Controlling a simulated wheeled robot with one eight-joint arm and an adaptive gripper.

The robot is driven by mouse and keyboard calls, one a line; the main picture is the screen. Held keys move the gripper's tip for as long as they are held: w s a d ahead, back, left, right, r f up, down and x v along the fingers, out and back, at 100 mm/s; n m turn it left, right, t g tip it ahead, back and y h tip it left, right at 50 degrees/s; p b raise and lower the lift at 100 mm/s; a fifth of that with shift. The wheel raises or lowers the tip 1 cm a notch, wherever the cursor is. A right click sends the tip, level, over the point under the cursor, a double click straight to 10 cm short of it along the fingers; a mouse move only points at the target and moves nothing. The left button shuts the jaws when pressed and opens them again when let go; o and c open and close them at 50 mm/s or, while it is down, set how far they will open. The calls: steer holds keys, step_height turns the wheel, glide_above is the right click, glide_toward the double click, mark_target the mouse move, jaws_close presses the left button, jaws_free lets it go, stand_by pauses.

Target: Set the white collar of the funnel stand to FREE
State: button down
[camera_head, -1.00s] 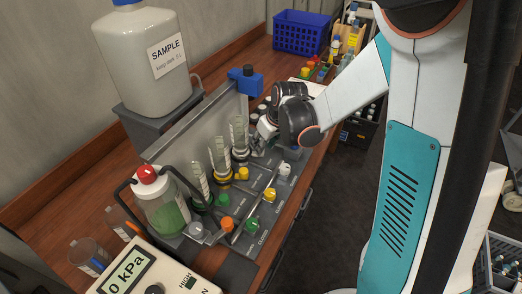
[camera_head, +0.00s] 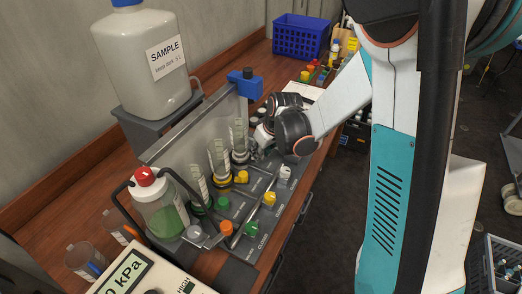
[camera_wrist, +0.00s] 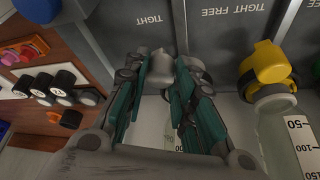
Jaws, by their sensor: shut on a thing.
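The funnel stand (camera_head: 200,122) is a grey metal rack on the wooden bench, with several graduated cylinders and coloured collars. My gripper (camera_wrist: 162,68) is at the stand's far end, shut on the white collar (camera_wrist: 156,78), which shows pale between its fingers. The word TIGHT shows by this collar in the wrist view; my fingers hide the rest of its marking, so its setting cannot be read. The yellow collar (camera_wrist: 270,65) is beside it on the right, around a cylinder. In the head view my gripper (camera_head: 264,134) largely hides the white collar.
White, yellow (camera_head: 269,198), green and orange valve knobs line the stand's front. The SAMPLE jug (camera_head: 150,60) is behind. Dark knobs (camera_wrist: 45,85) lie left in the wrist view.

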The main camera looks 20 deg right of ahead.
steer(key=shift+s, duration=0.1)
steer(key=m, duration=0.1)
steer(key=s+a+m+h, duration=0.1)
steer(key=m, duration=0.2)
steer(key=shift+s+a+h+b, duration=0.3)
steer(key=shift+s+b, duration=0.05)
steer(key=shift+s, duration=0.05)
steer(key=shift+s+a+m+h, duration=0.3)
steer(key=shift+a+m, duration=0.1)
steer(key=shift+m, duration=0.4)
steer(key=shift+s+a+m+h, duration=0.2)
steer(key=shift+a+m+h, duration=0.15)
steer(key=shift+m, duration=0.45)
steer(key=shift+s+a+m+h, duration=0.25)
steer(key=shift+a+m, duration=0.15)
steer(key=shift+m, duration=0.4)
steer(key=c, duration=1.6)
jaws_free()
steer(key=shift+c, duration=0.2)
steer(key=v, duration=1.2)
steer(key=shift+b, duration=0.3)
